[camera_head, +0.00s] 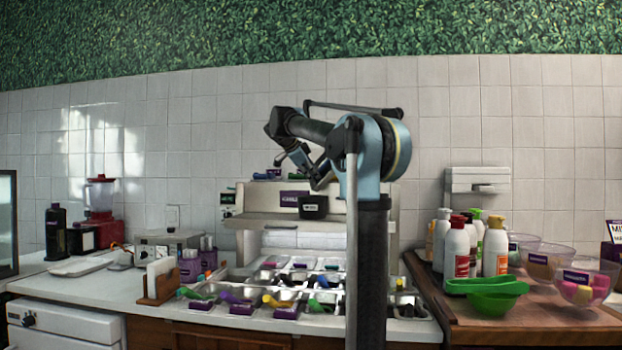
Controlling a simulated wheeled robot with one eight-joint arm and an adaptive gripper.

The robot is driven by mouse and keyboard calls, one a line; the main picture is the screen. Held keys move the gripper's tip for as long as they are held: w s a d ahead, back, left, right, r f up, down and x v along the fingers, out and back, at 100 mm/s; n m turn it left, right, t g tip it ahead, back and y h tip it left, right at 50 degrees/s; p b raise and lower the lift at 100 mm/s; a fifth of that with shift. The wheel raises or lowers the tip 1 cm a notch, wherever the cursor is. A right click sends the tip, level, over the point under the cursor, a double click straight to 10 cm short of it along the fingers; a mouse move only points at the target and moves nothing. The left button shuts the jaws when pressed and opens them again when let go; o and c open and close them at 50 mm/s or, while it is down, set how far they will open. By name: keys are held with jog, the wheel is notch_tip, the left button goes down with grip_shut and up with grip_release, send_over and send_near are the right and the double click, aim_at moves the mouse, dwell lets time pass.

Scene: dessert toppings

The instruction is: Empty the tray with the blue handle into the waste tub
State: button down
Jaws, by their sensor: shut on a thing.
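My gripper (318,183) is above the shelf unit at the back of the counter. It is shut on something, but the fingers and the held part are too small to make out. A purple-labelled container (294,198) shows just left of and below it; I cannot tell whether it is held or standing. A small black tub (313,209) with a white-lettered label, possibly the waste tub, is directly below my gripper at shelf height. A blue handle (262,176) shows on top of the unit beside a purple label. Tray contents there are hidden.
Several metal topping trays with coloured scoops fill the counter well (240,294). Bottles (456,250), a green bowl (494,300) and clear bowls (584,286) stand on the wooden board at right. A red blender (101,212) stands left. My arm hides part of the middle.

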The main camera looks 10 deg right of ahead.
aim_at(319, 180)
jog(key=shift+w+d+f+g+y, duration=0.1)
jog(key=shift+w+d+g+y, duration=0.1)
jog(key=shift+d+g+y, duration=0.5)
jog(key=shift+w+d+f+m+g+y, duration=0.2)
jog(key=shift+d+f+g+y, duration=0.15)
jog(key=shift+y, duration=0.55)
jog(key=shift+w+d+f+m+g+y, duration=0.2)
jog(key=shift+d+f+g+y, duration=0.1)
jog(key=shift+y, duration=0.6)
jog(key=shift+w+d+f+m+g+y, duration=0.15)
jog(key=shift+d+f+g+y, duration=0.25)
jog(key=shift+y, duration=0.5)
jog(key=shift+w+d+f+m+g+y, duration=0.15)
jog(key=shift+f+g+y, duration=0.3)
jog(key=shift+y, duration=0.45)
jog(key=shift+w+d+f+m+g+y, duration=0.1)
jog(key=shift+d+f+g+y, duration=0.2)
jog(key=shift+f+y, duration=0.45)
jog(key=shift+r+g+y, duration=0.3)
jog(key=shift+r+y, duration=0.45)
jog(key=shift+r, duration=0.05)
